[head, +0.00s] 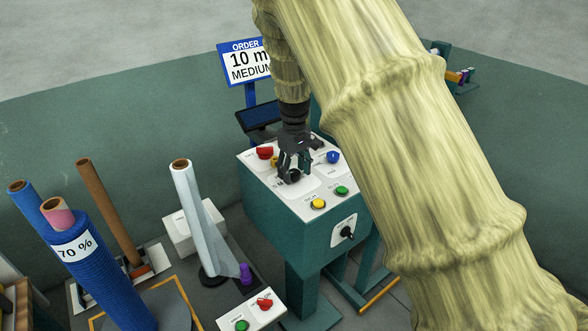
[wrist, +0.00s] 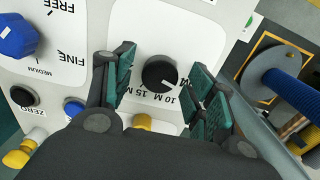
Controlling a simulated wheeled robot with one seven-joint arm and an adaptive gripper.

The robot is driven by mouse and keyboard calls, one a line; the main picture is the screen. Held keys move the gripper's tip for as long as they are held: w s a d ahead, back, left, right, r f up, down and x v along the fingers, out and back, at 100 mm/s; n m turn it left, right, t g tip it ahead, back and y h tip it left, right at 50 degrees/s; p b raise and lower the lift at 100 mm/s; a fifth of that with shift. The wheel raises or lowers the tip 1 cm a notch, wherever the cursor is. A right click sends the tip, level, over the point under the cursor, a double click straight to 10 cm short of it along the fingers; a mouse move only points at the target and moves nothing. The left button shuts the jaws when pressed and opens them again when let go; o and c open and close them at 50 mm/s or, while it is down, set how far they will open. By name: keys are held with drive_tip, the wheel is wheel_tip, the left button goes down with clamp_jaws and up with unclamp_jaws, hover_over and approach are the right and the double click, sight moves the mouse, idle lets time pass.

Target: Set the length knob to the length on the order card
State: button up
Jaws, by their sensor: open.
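The order card (head: 244,62) reads "10 m" and "MEDIUM" in the head view. The length knob (wrist: 160,73) is a round black knob on a white plate in the wrist view. Its white pointer mark faces the lower right, toward a label partly hidden by the right finger. The labels "10 M" and "15 M" show upside down below the knob. My gripper (wrist: 160,60) is open, one finger on each side of the knob, with visible gaps. In the head view my gripper (head: 296,168) is over the top of the control box (head: 270,207) and hides the knob.
A blue mesh-type knob (wrist: 17,36) beside "FREE", "FINE" and "MEDIUM" labels is left in the wrist view. The box top bears a red button (head: 265,152), yellow button (head: 318,204) and green button (head: 342,190). Netting rolls (head: 95,265) stand at left.

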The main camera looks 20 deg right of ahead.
drive_tip(key=c, duration=1)
drive_tip(key=shift+c, duration=0.2)
drive_tip(key=shift+m, duration=0.3)
drive_tip(key=m+p, duration=0.2)
drive_tip(key=m, duration=0.2)
drive_tip(key=shift+r, duration=0.15)
drive_tip(key=m+p, duration=0.1)
drive_tip(key=m, duration=0.4)
drive_tip(key=shift+w, duration=0.1)
drive_tip(key=o, duration=1)
drive_tip(key=shift+o, duration=0.2)
